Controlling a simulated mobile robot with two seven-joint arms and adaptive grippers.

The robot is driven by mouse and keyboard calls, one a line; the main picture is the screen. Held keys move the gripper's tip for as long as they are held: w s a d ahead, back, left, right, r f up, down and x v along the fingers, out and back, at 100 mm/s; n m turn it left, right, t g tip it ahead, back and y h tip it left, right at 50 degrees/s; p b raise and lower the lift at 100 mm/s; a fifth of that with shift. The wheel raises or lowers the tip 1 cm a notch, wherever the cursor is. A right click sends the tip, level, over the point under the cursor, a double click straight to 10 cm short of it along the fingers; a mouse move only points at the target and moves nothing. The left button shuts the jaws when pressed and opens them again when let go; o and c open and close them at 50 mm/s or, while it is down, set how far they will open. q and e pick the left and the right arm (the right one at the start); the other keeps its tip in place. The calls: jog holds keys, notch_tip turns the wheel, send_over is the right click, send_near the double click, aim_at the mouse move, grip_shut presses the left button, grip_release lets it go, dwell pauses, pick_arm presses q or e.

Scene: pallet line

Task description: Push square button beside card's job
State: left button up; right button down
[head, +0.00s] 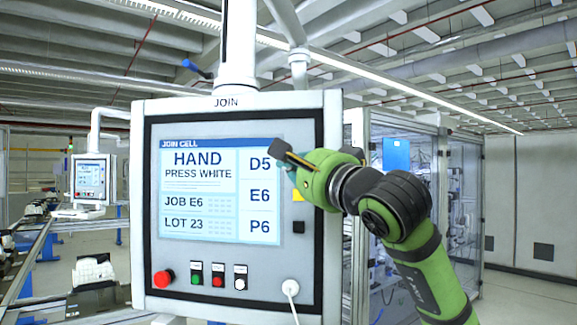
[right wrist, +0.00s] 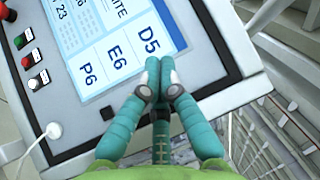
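The control panel's screen (head: 200,220) reads JOB E6 and LOT 23 under HAND PRESS WHITE, with D5, E6 and P6 stacked at its right. A yellow square (head: 298,194) sits on the bezel beside E6, and a black square button (head: 298,227) sits beside P6. The black one also shows in the right wrist view (right wrist: 107,113). The bezel spot beside D5 is hidden by my right gripper (head: 282,150). That gripper's fingers (right wrist: 166,68) are together and empty, in front of the panel near D5; contact cannot be told. My left gripper is out of view.
Below the screen are a red mushroom button (head: 163,279) and small green (head: 196,278), red (head: 218,281) and white (head: 240,284) buttons. A white cable plug (head: 290,288) sticks out at lower right. A second panel (head: 91,179) and conveyor stand at left.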

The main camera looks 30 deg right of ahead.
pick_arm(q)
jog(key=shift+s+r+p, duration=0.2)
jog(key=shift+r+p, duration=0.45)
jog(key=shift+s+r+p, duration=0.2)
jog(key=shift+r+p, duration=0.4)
pick_arm(e)
jog(key=w+d, duration=0.5)
jog(key=d, duration=0.1)
jog(key=shift+w+r, duration=0.15)
jog(key=shift+w, duration=0.25)
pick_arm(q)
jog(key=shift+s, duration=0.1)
pick_arm(e)
jog(key=shift+d, duration=0.1)
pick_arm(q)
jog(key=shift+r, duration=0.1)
pick_arm(e)
jog(key=shift+w, duration=0.1)
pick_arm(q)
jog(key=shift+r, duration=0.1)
pick_arm(e)
jog(key=shift+w+d, duration=0.2)
jog(key=shift+d, duration=0.1)
